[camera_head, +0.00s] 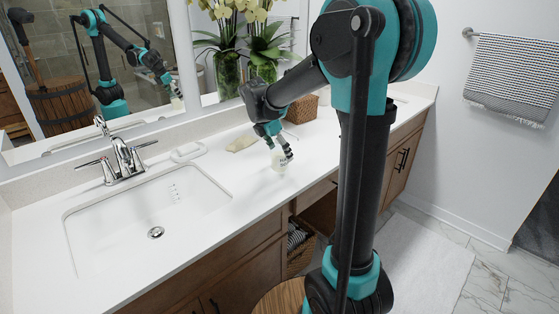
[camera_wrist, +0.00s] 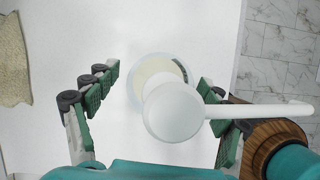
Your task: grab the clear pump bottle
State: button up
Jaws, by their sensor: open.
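The clear pump bottle (camera_head: 277,161) stands on the white counter near its front edge. In the wrist view I see it from above: its white pump head (camera_wrist: 174,109) is nearest, with the spout pointing right, and the round clear body (camera_wrist: 150,72) with pale contents shows beneath. My gripper (camera_head: 278,150) is low over the counter at the bottle. In the wrist view my gripper's (camera_wrist: 160,100) green-padded fingers are spread apart, one left and one right of the bottle. A gap shows between the left finger and the bottle. The spout overlaps the right finger.
A beige cloth (camera_head: 242,143) lies on the counter left of the bottle; a white tray (camera_head: 187,152) sits by the sink (camera_head: 150,215). A woven basket (camera_head: 303,108) and flower vase (camera_head: 267,70) stand behind. The counter front edge (camera_head: 262,217) is close.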

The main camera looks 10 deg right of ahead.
jog(key=shift+f, duration=0.1)
jog(key=shift+c, duration=0.2)
jog(key=c, duration=1.5)
jog(key=shift+c, duration=0.2)
